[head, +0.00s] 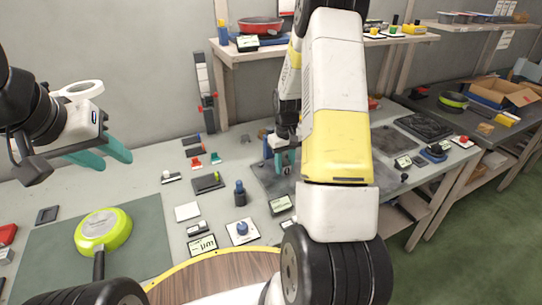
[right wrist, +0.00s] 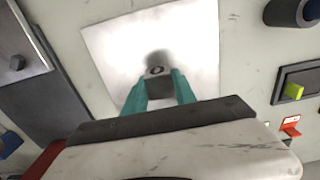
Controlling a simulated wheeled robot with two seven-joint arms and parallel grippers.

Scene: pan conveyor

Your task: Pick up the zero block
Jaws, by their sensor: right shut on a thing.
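The zero block (right wrist: 155,72) is a small grey block marked with a dark 0. In the right wrist view it sits between the teal fingertips of my right gripper (right wrist: 157,88), which is shut on it. Behind it is a white square plate (right wrist: 120,55), with a dark shadow beside the block. In the head view my right gripper (head: 285,160) is over the far middle of the table, partly behind my arm, and the block cannot be made out there. My left gripper (head: 104,157) is open and empty, raised over the table's left side.
A green pan (head: 118,229) lies on a dark green mat (head: 50,255) at the left. A dark blue bottle (head: 240,194), a white square (head: 187,211) and a blue-knobbed item (head: 242,230) stand mid-table. A round wooden top (head: 215,280) is in front. A shelf (head: 240,57) stands behind.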

